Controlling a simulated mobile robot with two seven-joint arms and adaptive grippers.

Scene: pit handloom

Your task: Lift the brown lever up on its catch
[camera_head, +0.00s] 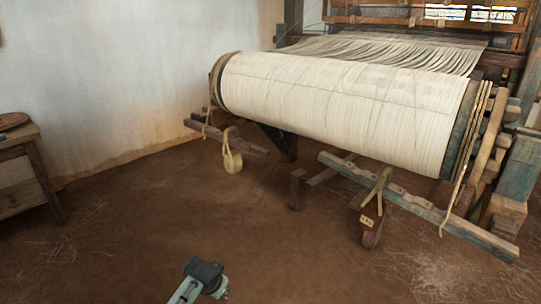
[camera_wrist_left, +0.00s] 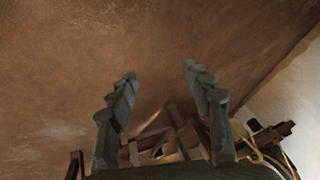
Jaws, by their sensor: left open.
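The brown lever (camera_head: 228,138) is a dark wooden bar under the left end of the cloth-wrapped beam (camera_head: 335,100), near the wall. It slants down slightly to the right, and a pale strap with a round weight (camera_head: 232,160) hangs from it. My left gripper (camera_wrist_left: 160,70) shows in the left wrist view with its two grey fingers wide apart and nothing between their tips. A dark wooden bar at lower right there may be the lever (camera_wrist_left: 272,134). Part of my arm shows low in the head view, well short of the lever. The catch cannot be made out.
A second, blue-grey lever (camera_head: 430,212) with a tagged weight (camera_head: 369,221) lies under the beam's right end. A small table (camera_head: 30,168) is at far left. The earth floor (camera_head: 150,225) in front is open.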

